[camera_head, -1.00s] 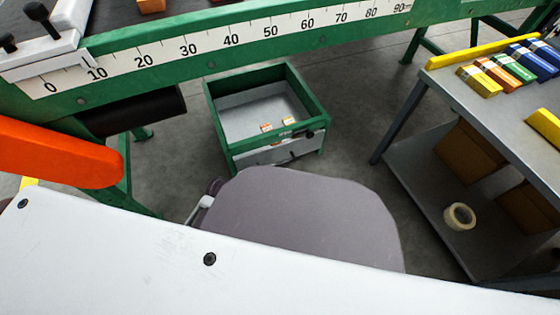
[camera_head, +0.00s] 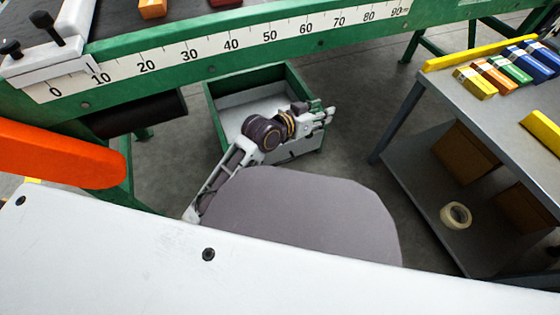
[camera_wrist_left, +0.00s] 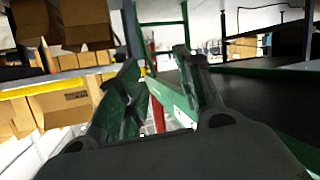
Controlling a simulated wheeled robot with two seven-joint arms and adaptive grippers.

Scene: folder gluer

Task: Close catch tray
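The catch tray (camera_head: 212,112) is a green-framed open box with a pale inside, standing out below the machine's scale rail in the head view. My left gripper (camera_head: 329,113) is at its front right corner, with the forearm and wrist crossing over the tray's front. My right gripper is not in view.
The green machine rail (camera_head: 235,42) with its scale runs above the tray. At right is a grey table (camera_head: 480,110) with coloured cartons, and a tape roll (camera_head: 455,215) on its lower shelf. An orange part (camera_head: 60,152) is at left. Floor between tray and table is clear.

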